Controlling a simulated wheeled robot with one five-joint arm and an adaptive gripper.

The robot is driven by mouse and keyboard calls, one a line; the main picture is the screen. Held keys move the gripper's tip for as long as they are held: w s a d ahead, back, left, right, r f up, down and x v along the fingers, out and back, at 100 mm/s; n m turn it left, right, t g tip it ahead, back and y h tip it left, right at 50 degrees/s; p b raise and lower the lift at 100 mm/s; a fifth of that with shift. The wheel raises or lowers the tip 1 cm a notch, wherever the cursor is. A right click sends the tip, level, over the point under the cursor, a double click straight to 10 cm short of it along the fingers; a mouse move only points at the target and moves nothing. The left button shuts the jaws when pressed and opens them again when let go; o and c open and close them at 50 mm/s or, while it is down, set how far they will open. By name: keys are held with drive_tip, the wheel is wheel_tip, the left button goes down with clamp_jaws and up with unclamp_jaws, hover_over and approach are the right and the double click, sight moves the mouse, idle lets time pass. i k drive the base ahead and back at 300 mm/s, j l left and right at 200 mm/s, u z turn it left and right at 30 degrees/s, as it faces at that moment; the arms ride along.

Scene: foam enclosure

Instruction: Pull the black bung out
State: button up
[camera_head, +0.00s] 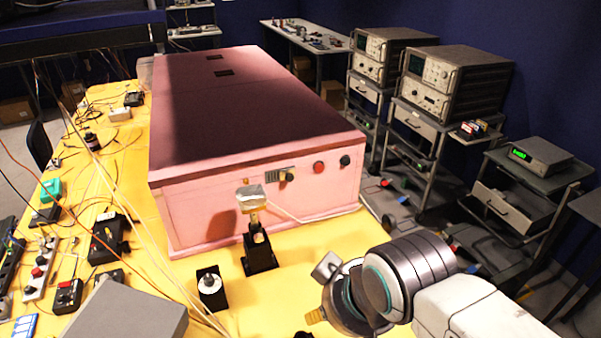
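A pink foam enclosure (215,206) with a dark top stands on the yellow table. A small round black piece (345,160), which looks like the black bung, sits in its front face near the right corner. A red round piece (319,167) is just left of it. My arm comes in from the lower right. My gripper (322,290) is at its left end, in front of and below the enclosure's front face, well apart from the bung. Its fingers are small and partly hidden, so I cannot tell whether it is open or shut. I see nothing held in it.
A black stand (260,254) with a pale block on top stands before the enclosure, a small black device (211,286) to its left. A thin light rod or cable (285,211) runs nearby. Electronics and cables crowd the left; instrument carts (431,140) stand right.

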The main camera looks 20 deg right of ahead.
sight(346, 160)
drive_tip(key=k+l, duration=0.4)
drive_tip(key=l, duration=0.95)
